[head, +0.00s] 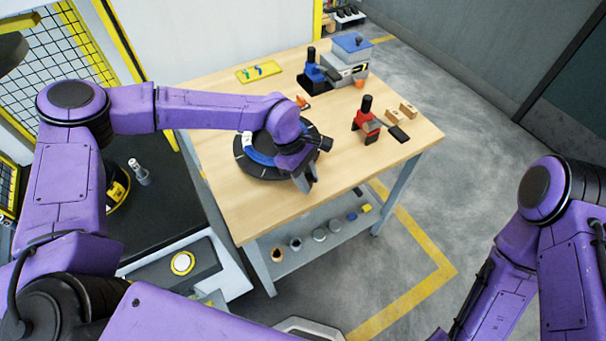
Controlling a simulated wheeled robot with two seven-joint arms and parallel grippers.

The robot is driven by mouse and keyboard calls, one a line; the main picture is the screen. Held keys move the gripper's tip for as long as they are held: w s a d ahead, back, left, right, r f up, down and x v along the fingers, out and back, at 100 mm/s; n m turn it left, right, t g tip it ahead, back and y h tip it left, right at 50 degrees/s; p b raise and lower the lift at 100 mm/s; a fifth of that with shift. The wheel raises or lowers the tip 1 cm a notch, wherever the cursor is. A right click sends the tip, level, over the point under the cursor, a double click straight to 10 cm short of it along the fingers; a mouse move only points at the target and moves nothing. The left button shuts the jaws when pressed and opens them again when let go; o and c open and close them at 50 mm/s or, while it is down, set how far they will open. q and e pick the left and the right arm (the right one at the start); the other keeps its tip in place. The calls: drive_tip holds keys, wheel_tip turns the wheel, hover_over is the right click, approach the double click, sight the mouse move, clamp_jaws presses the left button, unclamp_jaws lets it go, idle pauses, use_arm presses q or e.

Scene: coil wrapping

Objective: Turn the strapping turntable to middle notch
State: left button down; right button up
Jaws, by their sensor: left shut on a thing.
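The strapping turntable (250,168) is a round black disc with pale marks around its rim, on the wooden table's left half. A blue curved piece (260,158) with a white patch lies on it. My left arm reaches over it and hides much of its right side. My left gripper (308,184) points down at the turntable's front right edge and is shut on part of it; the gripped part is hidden. I cannot tell which notch the turntable stands at. My right arm shows at the lower right, but its gripper is out of view.
Several rolls lie on the shelf below. Floor at right is clear.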

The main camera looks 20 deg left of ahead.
use_arm(q)
drive_tip(key=shift+s+f, duration=0.35)
drive_tip(key=shift+s, duration=0.05)
drive_tip(key=c, duration=1)
unclamp_jaws()
drive_tip(key=shift+o, duration=1)
drive_tip(key=shift+w, duration=0.15)
drive_tip(key=shift+w+d+r, duration=0.1)
drive_tip(key=shift+r, duration=0.05)
drive_tip(key=shift+r, duration=0.1)
drive_tip(key=b+v, duration=0.2)
drive_tip(key=v, duration=0.8)
drive_tip(key=shift+b, duration=0.3)
drive_tip(key=shift+w+r, duration=0.15)
